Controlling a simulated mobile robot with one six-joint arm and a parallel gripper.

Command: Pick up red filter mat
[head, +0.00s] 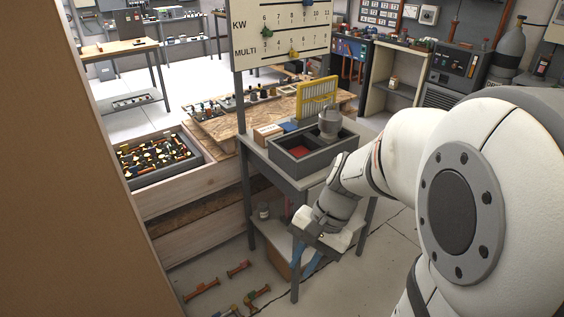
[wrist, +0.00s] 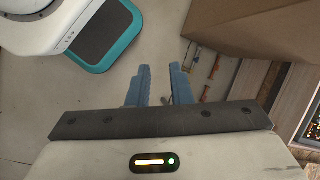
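A flat red piece (head: 300,152), which looks like the red filter mat, lies inside the grey tray (head: 301,170) on the small stand in the head view. The tray's walls hide part of it. My gripper (head: 304,262) hangs below and in front of the stand's top, lower than the tray and apart from it. In the wrist view its two blue fingers (wrist: 160,76) point down towards the floor with a gap between them. Nothing is between them. The red piece is not visible in the wrist view.
A yellow-framed panel (head: 316,98) stands upright at the tray's back, and a grey canister (head: 330,122) is at its right. A sign board (head: 280,32) rises behind on a post. A brown panel (head: 70,170) blocks the left. Red-ended parts (head: 202,289) lie on the floor.

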